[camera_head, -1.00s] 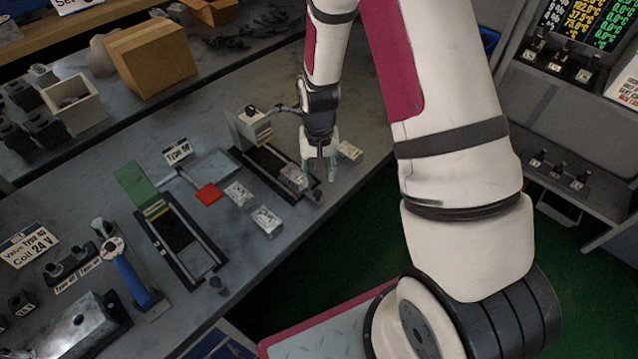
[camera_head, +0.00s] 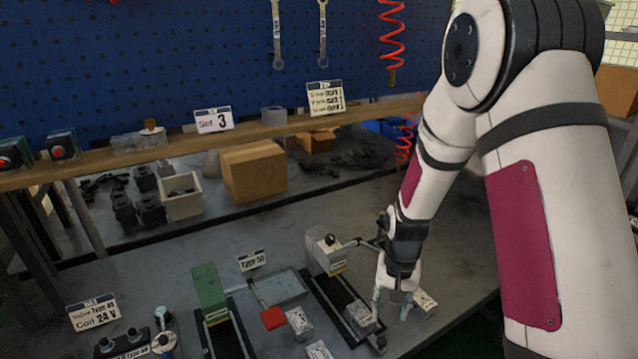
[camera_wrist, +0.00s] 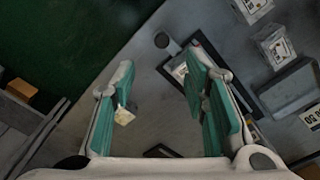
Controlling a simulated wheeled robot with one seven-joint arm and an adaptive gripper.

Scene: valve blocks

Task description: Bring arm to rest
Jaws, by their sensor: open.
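My gripper (camera_head: 392,299) hangs low over the right part of the workbench. In the wrist view its two green-padded fingers (camera_wrist: 160,68) stand wide apart with nothing held between them. Left of it in the head view, a fixture with a black rail (camera_head: 340,294) holds a small labelled block (camera_head: 362,317) near its front end. A small block with a pale label (camera_head: 425,302) lies on the bench just right of the fingers; in the wrist view it shows by the left finger (camera_wrist: 124,116). Contact between fingers and bench cannot be told.
A green-topped fixture (camera_head: 209,290), a red pad (camera_head: 273,318) and loose labelled blocks (camera_head: 298,322) lie to the left. Behind are a cardboard box (camera_head: 254,172), a white bin (camera_head: 181,196) and a wooden shelf (camera_head: 262,129). Bare bench (camera_head: 150,262) shows at mid-left.

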